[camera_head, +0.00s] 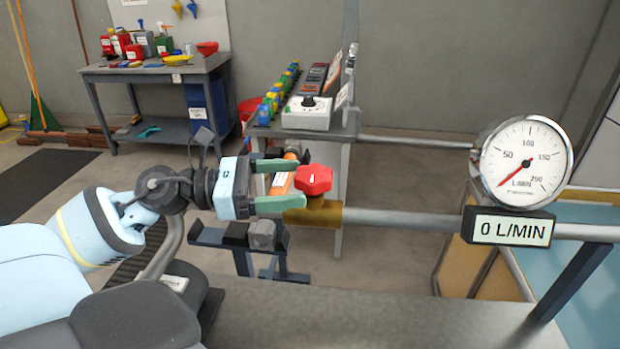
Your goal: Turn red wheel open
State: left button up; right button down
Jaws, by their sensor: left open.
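The red wheel (314,179) is a small lobed knob on top of a brass valve (318,212) in a grey pipe (395,219), near the middle of the head view. My left gripper (292,184) comes in from the left with its two green fingers apart. The fingertips are close to the left side of the wheel; I cannot tell whether they touch it. A round gauge (526,162) on the right has its red needle at the low end. The display (509,228) below it reads 0 L/MIN. My right gripper is not in view.
A bench (350,130) behind the valve carries a white control box (307,113) and several coloured parts. A work table (150,72) with cans and bowls stands at the back left. A grey surface (380,315) lies in front, mostly clear.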

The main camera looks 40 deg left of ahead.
aim_at(310, 181)
pick_arm(q)
jog(key=shift+x, duration=2.1)
